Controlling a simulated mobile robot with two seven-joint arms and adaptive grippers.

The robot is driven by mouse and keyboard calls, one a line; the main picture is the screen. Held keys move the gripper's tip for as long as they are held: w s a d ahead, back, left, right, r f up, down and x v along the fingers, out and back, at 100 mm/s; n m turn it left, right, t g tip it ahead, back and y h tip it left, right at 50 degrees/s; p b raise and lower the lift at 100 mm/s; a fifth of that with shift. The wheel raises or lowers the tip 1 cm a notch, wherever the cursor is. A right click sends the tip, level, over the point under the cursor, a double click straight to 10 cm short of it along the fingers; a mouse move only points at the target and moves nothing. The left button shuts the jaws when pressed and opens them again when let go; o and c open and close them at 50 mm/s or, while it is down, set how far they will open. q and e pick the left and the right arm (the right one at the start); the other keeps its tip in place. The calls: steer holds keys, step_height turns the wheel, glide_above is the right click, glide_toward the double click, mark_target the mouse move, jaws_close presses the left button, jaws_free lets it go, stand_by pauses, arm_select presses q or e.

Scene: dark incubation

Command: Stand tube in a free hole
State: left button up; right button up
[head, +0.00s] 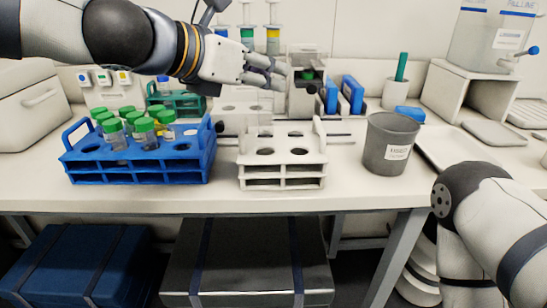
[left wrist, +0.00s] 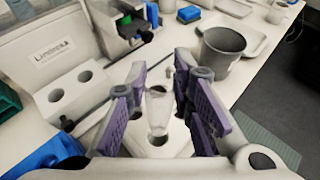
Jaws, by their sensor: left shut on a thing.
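My left gripper (head: 272,74) reaches in from the left above the white rack (head: 282,184). In the left wrist view its purple-padded fingers (left wrist: 168,88) are shut on a clear tube (left wrist: 158,108), which is roughly upright with its lower end toward the rack. In the head view the clear tube (head: 265,116) shows faintly below the fingers, over the rack's back left part. I cannot tell whether its lower end is in a hole. Empty dark holes show in the rack's front row and at back right. My right gripper is out of view; only right arm links show.
A blue rack (head: 140,172) with several green-capped tubes stands left of the white rack. A grey bin (head: 390,142) stands to the right. Behind are a green rack (head: 176,103) and blue boxes (head: 351,93). The bench front between rack and bin is clear.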

mark_target(259, 128)
arm_select(q)
steer(key=f+b, duration=0.1)
steer(key=f, duration=0.2)
steer(key=f+b, duration=0.1)
steer(key=f, duration=0.6)
steer(key=shift+w+a+b, duration=0.2)
steer(key=shift+w+b, duration=0.05)
steer(key=shift+b, duration=0.15)
steer(key=shift+r, duration=0.2)
steer(key=shift+f, duration=0.2)
steer(key=o, duration=0.8)
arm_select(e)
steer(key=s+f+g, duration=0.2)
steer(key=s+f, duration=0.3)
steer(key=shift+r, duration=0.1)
